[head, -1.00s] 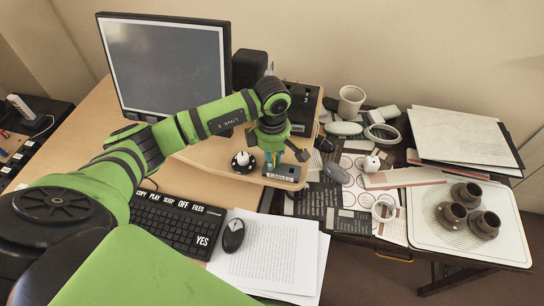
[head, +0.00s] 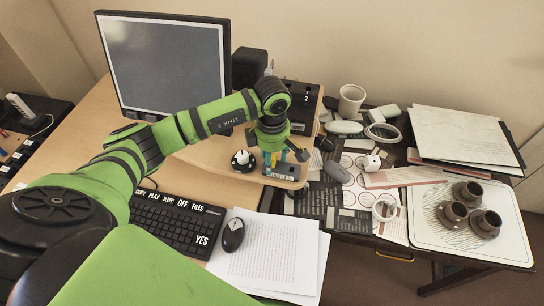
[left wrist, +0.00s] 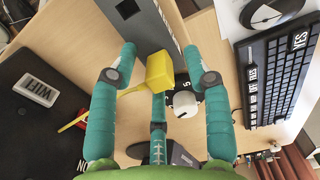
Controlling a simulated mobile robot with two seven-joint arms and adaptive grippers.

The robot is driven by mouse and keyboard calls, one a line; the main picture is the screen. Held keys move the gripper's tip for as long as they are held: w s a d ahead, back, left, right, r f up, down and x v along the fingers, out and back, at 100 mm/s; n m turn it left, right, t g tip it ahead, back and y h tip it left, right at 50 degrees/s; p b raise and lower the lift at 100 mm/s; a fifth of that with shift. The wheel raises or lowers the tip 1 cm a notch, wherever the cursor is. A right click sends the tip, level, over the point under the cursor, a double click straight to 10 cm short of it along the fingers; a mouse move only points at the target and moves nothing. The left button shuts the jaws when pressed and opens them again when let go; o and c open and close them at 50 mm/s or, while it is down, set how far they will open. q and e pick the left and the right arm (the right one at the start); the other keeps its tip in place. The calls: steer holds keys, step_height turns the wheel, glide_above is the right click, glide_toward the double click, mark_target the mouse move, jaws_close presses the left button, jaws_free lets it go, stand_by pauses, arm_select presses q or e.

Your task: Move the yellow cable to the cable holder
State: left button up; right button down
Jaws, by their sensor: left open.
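The cable holder (head: 290,179) is a grey block labelled CABLES at the front edge of the raised wooden shelf in the head view. My left gripper (head: 281,160) points down just over it with its teal fingers spread. In the left wrist view my left gripper (left wrist: 160,62) is open. The yellow cable's square plug (left wrist: 159,71) is between its fingers, with a thin yellow lead running left. The plug overlaps the edge of a grey slotted block (left wrist: 150,27), which looks like the holder. I cannot tell whether the plug is seated in it. My right gripper is out of view.
A white-knobbed dial (head: 243,161) stands just left of the holder. A black box (head: 306,98) is behind my gripper. The monitor (head: 168,65), keyboard (head: 177,220) and mouse (head: 233,234) are to the left. A cluttered side table with papers and cups (head: 486,223) is at right.

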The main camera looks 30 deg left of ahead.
arm_select(q)
step_height(320, 180, up, 12)
stand_by(0.6)
